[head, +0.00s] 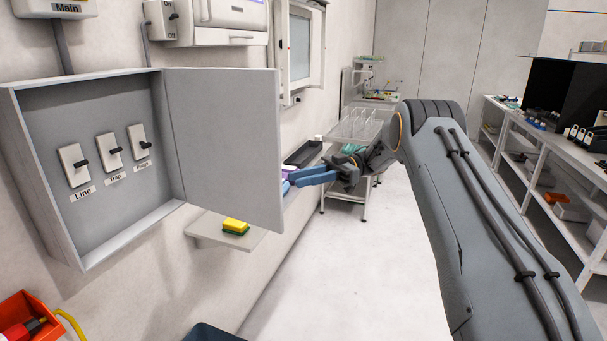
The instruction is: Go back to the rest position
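My arm comes in from the lower right. My gripper (305,177), with blue fingers, points left, and its tips lie close to the free edge of the open cabinet door (225,140). I cannot tell whether it touches the door or how far apart the fingers are. No held thing shows between them. The grey wall cabinet (120,82) stands open, with three switches inside labelled Line (74,165), Trap (109,151) and a third (139,142) whose label is unclear.
A yellow and green sponge (236,226) lies on a small wall shelf (205,232) below the door. A wheeled cart (345,188) stands behind my gripper. Shelving (545,190) lines the right side. An orange bin (25,308) is at lower left. The middle floor is clear.

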